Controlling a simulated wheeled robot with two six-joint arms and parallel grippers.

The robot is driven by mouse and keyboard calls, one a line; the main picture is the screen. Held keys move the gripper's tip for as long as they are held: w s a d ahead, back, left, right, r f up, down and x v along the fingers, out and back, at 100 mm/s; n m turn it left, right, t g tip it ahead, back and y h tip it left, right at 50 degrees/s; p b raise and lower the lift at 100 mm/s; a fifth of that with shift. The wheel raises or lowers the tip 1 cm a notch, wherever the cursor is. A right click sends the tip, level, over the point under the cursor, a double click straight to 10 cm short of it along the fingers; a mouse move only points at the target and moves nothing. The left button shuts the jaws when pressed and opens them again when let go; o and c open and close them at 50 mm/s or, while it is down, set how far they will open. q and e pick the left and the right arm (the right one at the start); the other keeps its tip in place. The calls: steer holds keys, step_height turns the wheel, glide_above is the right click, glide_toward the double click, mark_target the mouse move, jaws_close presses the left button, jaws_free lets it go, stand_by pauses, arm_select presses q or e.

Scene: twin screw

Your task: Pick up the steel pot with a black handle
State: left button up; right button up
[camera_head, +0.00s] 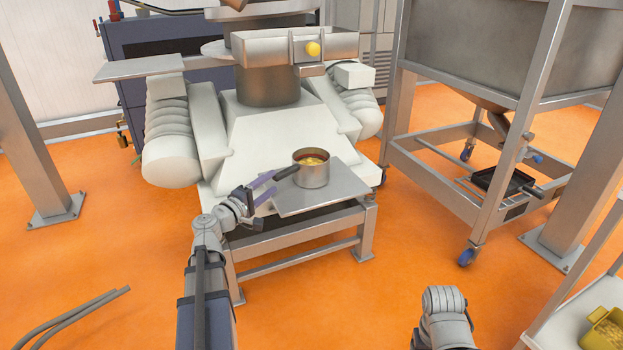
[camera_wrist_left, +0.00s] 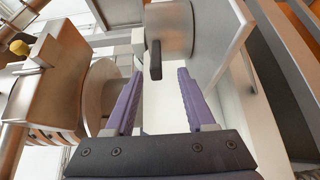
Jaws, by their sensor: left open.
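The steel pot (camera_head: 314,176) stands upright on a small metal shelf, with something yellowish inside. Its black handle (camera_head: 286,172) points left toward my left gripper (camera_head: 269,186). In the left wrist view, the pot (camera_wrist_left: 172,32) is at the top, and the handle (camera_wrist_left: 156,60) hangs between the purple fingertips of my left gripper (camera_wrist_left: 158,72). The fingers are open, with a gap on both sides of the handle. I cannot tell how deep the handle sits between them. Part of my right arm shows at the bottom of the head view, but its gripper does not.
The shelf (camera_head: 340,190) juts from a large white and steel machine (camera_head: 260,130). A steel hopper frame (camera_head: 400,130) on wheels stands to the right. A yellow container (camera_head: 606,325) sits on a rack at lower right. Orange floor in front is mostly clear, with bent rods at lower left.

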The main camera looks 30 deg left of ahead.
mark_target(287, 169)
arm_select(q)
steer(key=shift+w+d+r, duration=0.1)
steer(key=shift+w+d, duration=0.2)
steer(key=shift+w, duration=1)
steer(key=shift+w+d+r, duration=0.1)
steer(key=shift+w+d, duration=0.15)
steer(key=shift+w, duration=1)
steer(key=shift+w+d+r, duration=0.1)
steer(key=shift+w+d, duration=0.2)
steer(key=shift+w, duration=1)
steer(key=shift+c, duration=0.3)
jaws_close()
